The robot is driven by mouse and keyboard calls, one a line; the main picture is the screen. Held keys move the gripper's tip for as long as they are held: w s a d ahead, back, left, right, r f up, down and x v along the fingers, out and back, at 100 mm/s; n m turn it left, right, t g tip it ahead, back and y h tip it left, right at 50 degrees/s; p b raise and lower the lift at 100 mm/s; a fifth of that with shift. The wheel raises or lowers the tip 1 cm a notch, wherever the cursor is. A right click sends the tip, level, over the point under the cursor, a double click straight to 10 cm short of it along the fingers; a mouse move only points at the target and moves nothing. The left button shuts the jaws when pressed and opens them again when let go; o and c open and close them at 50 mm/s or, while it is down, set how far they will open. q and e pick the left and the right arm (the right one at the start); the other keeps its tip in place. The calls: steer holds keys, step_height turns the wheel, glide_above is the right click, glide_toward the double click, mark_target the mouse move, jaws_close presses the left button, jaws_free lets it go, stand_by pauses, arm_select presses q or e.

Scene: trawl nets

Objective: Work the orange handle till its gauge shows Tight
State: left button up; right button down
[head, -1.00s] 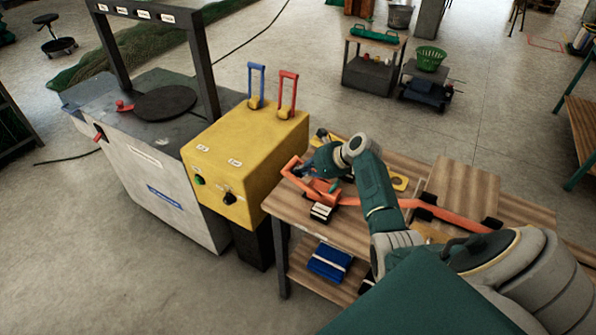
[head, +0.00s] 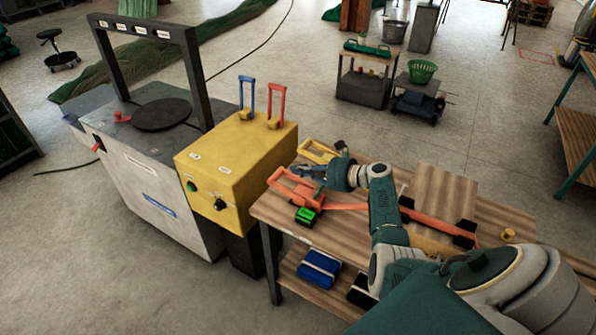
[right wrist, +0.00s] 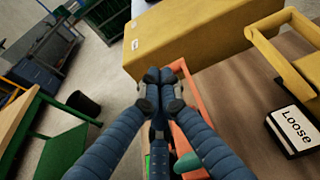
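The orange handle (head: 294,193) lies low over the near left end of the wooden table. Its gauge (head: 306,216) is lit green in the head view; its word is too small to read. My right gripper (head: 299,174) is just above the handle's free end. In the right wrist view its fingertips (right wrist: 163,75) are together, beside an orange bar (right wrist: 196,95) of the handle. I see nothing between them, and the fingers hide part of the handle and most of its gauge. My left gripper is out of view.
A yellow handle (right wrist: 265,55) stands beside, with a white gauge (right wrist: 295,126) reading "Loose". A yellow box (head: 235,165) with blue and red levers is close on the left. An orange strap runs right along the table (head: 345,235).

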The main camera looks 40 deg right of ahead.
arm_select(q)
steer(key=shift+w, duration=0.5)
arm_select(e)
steer(key=shift+a+f, duration=0.15)
steer(key=shift+f, duration=0.2)
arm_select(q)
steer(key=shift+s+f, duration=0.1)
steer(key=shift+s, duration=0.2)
arm_select(e)
steer(key=shift+r, duration=0.1)
